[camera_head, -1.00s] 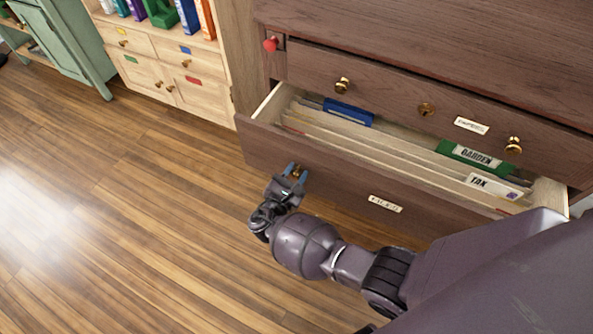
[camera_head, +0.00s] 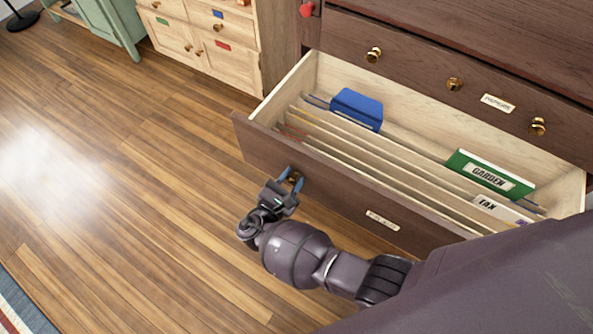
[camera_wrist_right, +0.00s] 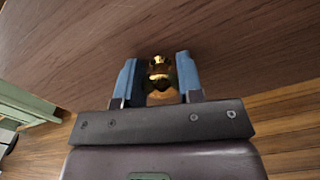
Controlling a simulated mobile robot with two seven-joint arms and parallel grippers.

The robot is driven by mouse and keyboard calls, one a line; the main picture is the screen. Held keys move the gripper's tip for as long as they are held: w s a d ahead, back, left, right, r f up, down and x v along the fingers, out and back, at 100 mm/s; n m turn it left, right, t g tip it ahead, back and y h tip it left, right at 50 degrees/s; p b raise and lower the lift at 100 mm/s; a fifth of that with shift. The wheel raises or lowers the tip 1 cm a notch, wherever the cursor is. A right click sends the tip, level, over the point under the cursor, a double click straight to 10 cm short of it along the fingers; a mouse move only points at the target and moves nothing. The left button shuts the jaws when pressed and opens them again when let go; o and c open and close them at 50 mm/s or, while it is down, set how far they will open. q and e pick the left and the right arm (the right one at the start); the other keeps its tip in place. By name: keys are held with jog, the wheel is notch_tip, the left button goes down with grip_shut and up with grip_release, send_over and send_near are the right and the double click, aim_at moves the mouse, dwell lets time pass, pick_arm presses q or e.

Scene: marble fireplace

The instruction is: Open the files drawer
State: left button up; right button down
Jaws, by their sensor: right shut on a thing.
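The files drawer (camera_head: 330,195) is the lower dark wood drawer, with a small white label on its front. It stands far out of the cabinet, and its pale inside shows dividers, a blue folder (camera_head: 357,108), a green GARDEN folder (camera_head: 490,174) and a white TAX folder (camera_head: 502,209). My right gripper (camera_head: 291,180) is at the left part of the drawer front. In the right wrist view its blue fingers are shut on a brass knob (camera_wrist_right: 159,68). My left gripper is not in view.
The closed drawer (camera_head: 420,65) above has brass knobs and a label. A red knob (camera_head: 307,9) is at the cabinet's top left. A light wood cabinet (camera_head: 215,45) and a green one (camera_head: 110,22) stand at the back left. The wood floor (camera_head: 130,180) at left is clear.

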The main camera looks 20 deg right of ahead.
jog(key=shift+s+a, duration=0.3)
jog(key=shift+a, duration=0.1)
jog(key=c, duration=0.8)
grip_release()
jog(key=shift+o, duration=0.2)
